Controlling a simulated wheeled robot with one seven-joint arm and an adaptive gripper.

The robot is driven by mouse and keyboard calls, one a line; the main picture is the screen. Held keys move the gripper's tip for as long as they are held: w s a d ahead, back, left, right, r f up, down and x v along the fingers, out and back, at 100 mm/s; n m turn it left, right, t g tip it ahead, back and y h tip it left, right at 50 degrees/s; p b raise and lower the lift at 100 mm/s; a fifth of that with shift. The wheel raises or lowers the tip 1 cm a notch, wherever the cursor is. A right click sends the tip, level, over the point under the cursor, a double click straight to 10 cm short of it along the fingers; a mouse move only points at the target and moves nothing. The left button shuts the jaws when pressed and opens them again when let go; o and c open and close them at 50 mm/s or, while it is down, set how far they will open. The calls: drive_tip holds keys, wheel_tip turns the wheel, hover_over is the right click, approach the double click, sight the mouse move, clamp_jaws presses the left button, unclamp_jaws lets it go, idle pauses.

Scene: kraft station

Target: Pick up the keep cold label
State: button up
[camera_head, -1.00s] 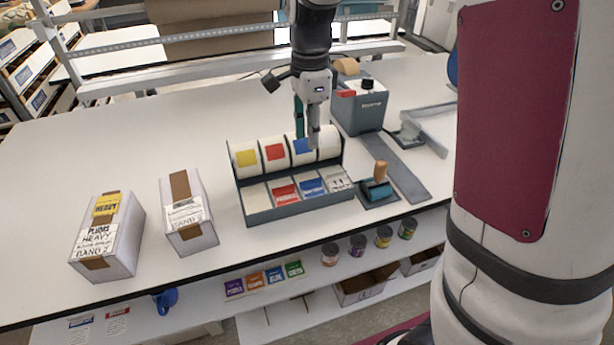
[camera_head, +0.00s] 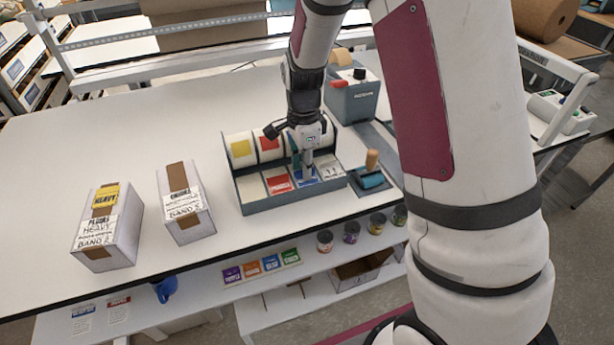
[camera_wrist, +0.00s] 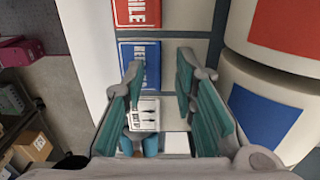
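The keep cold label is a blue card with white print (camera_head: 306,182) in the front row of the grey dispenser (camera_head: 250,205), between a red label (camera_head: 278,184) and a white arrow label (camera_head: 331,172). My gripper (camera_head: 308,172) is just above it and covers part of it. In the wrist view the blue label (camera_wrist: 140,68) lies near the tips of my gripper (camera_wrist: 160,72), partly hidden by the left finger. The teal fingers are apart with nothing gripped. The white arrow label (camera_wrist: 145,113) shows between them, lower in the picture.
Label rolls stand behind the row; the yellow-marked roll (camera_head: 240,149) is at its left end. A stamp-like tool with a wooden handle (camera_head: 371,168) stands to the right. Two boxes, one marked heavy (camera_head: 107,225), stand left.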

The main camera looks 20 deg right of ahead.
clamp_jaws()
idle(0.4)
